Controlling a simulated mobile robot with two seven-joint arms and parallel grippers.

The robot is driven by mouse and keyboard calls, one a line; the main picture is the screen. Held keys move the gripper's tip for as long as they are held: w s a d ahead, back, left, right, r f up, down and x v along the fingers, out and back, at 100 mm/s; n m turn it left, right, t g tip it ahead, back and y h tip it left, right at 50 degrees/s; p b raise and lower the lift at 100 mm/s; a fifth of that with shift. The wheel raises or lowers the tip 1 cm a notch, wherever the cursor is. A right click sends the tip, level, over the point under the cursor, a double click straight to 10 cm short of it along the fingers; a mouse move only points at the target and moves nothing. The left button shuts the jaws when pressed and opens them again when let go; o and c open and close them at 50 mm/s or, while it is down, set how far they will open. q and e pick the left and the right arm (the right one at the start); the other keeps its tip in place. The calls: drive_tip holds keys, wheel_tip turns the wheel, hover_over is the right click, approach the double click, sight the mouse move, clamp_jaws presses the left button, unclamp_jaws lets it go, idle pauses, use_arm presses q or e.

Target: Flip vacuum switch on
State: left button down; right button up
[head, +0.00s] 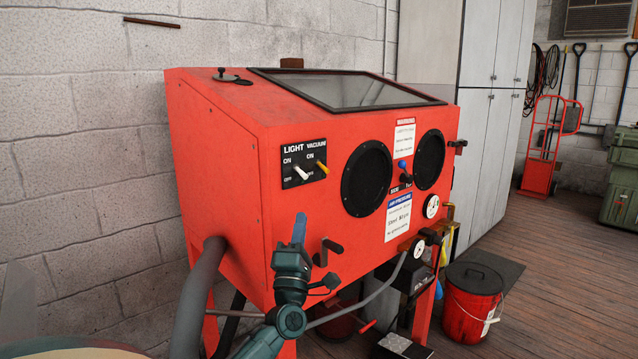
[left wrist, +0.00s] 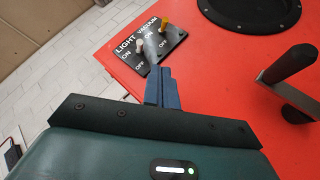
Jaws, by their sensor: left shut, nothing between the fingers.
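The black switch panel (head: 290,182) is on the front of the red blast cabinet, with LIGHT and VACUUM labels and ON above OFF. The vacuum switch (head: 321,167) is the yellow toggle on the right; I cannot tell for sure which way it is set. The light switch (head: 301,173) is the white toggle on the left. My left gripper (head: 299,228) points upward below the panel, its blue fingers shut and empty. In the left wrist view its fingers (left wrist: 160,88) overlap the lower part of the panel; the yellow toggle (left wrist: 164,22) shows beyond them. My right gripper is not in view.
The red cabinet (head: 235,205) has two black glove ports, a sloped window and a dark handle (head: 327,252) close to the right of my left gripper. A hose, gauges and a red bucket (head: 472,305) are further right. The wall is behind.

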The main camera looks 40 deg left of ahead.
sight(321, 168)
use_arm(q)
drive_tip(key=p+x, duration=0.1)
drive_tip(key=x, duration=0.6)
drive_tip(key=shift+w+r, duration=0.15)
drive_tip(key=shift+r, duration=0.25)
drive_tip(key=shift+w+d+r+p, duration=0.15)
drive_tip(key=shift+w+r+p, duration=0.15)
drive_tip(key=shift+w, duration=0.2)
drive_tip(key=shift+w+d+r+p, duration=0.1)
drive_tip(key=shift+w+r+p, duration=0.15)
drive_tip(key=shift+w, duration=0.25)
drive_tip(key=shift+w+d+r, duration=0.2)
drive_tip(key=shift+w+r, duration=0.1)
drive_tip(key=shift+w, duration=0.35)
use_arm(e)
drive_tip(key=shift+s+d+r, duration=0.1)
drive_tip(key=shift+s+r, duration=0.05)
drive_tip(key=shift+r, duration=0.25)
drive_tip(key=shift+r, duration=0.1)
use_arm(q)
drive_tip(key=shift+w+d, duration=0.1)
drive_tip(key=shift+w, duration=0.05)
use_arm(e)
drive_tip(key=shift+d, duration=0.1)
